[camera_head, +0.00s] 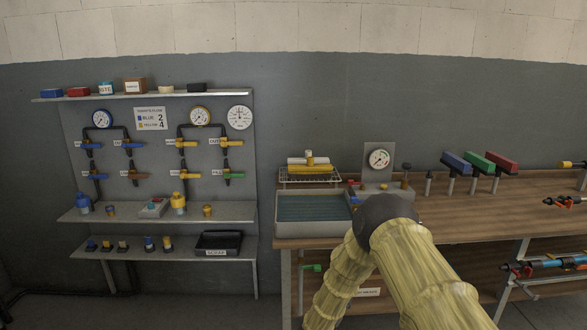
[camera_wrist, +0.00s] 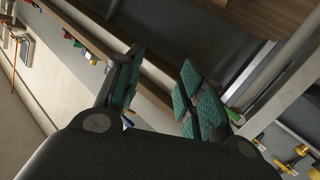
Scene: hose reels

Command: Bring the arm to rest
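My arm, in a yellowish ribbed sleeve, rises from the bottom of the head view and bends at a dark joint in front of the workbench (camera_head: 480,213). The fingers are hidden in the head view. In the wrist view my gripper (camera_wrist: 162,65) is open. Its two green-padded fingers stand apart, with nothing held between them. The wrist view is steeply tilted, with shelf edges and a dark panel beyond the fingers.
A grey tray (camera_head: 313,233) and a gauge stand (camera_head: 379,159) are on the bench close to my arm. Blue, green and red-topped fixtures (camera_head: 480,163) stand to the right. A valve board (camera_head: 160,155) with shelves is at left. Open floor shows at the lower left.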

